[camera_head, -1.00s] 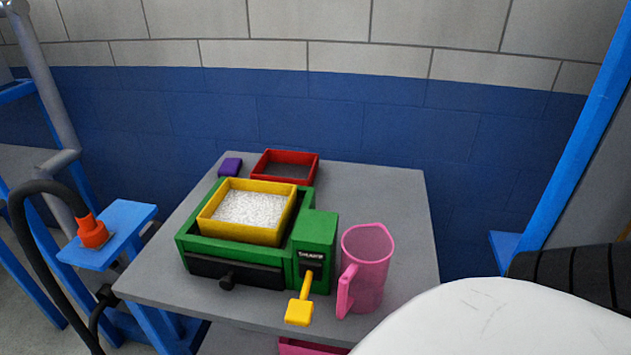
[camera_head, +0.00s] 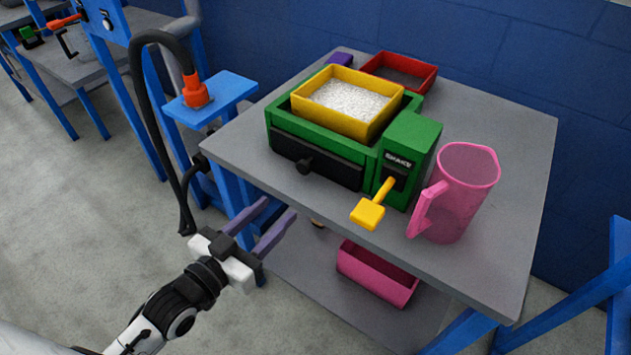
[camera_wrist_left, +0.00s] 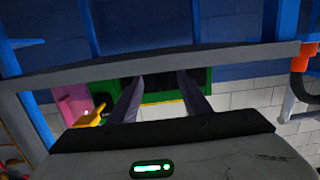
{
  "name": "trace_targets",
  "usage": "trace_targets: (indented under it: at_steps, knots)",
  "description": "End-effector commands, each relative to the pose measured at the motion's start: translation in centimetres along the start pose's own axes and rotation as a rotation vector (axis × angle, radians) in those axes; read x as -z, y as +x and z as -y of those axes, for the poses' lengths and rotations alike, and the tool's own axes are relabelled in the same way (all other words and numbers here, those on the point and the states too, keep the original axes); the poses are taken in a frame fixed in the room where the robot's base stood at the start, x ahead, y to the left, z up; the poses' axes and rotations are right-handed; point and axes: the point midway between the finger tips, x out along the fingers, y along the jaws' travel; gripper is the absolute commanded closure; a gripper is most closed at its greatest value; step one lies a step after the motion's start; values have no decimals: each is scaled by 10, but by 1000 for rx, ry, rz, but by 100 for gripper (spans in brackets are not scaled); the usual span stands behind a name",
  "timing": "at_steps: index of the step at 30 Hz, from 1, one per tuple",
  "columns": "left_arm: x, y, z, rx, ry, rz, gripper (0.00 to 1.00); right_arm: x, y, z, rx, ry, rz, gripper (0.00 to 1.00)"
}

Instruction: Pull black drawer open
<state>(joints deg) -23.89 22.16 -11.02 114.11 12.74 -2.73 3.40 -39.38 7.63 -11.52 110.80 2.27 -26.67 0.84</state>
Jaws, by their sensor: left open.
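My left gripper (camera_head: 266,230) is open and empty, in front of and below the table's front left edge, apart from the knob. In the left wrist view its two purple fingers (camera_wrist_left: 157,98) point toward the green box (camera_wrist_left: 152,98), which is partly hidden by the table edge. My right gripper is not in view.
A yellow bin of white grains (camera_head: 325,120) sits on the green box. A yellow lever (camera_head: 370,212) and pink jug (camera_head: 458,200) stand to the right. A red tray (camera_head: 428,85) is behind. A pink bin (camera_head: 376,277) is on the lower shelf. A blue stand (camera_head: 230,93) is left.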

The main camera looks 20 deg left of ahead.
Motion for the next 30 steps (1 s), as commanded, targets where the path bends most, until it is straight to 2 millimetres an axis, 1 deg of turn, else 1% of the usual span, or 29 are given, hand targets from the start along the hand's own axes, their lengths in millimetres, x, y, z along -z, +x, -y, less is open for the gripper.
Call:
trace_targets:
  at_steps: [1, 3, 6, 8, 15, 21, 25, 30]
  knots:
    - [12, 8, 3, -15, 13, -64, 56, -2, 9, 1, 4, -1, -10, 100]
    - [29, 14, 5, -27, 18, -114, 56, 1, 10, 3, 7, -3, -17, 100]
    - [38, 25, 5, -31, 18, -132, 56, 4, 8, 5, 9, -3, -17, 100]
    - [41, 33, 5, -30, 18, -132, 56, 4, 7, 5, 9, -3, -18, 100]
    - [45, 78, 3, -30, 18, -129, 56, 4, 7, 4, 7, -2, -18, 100]
    - [48, 105, 2, -30, 17, -127, 56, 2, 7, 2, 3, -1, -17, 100]
    - [48, 113, 2, -30, 17, -125, 56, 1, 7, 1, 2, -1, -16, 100]
    - [48, 114, 2, -30, 18, -124, 56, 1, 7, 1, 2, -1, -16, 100]
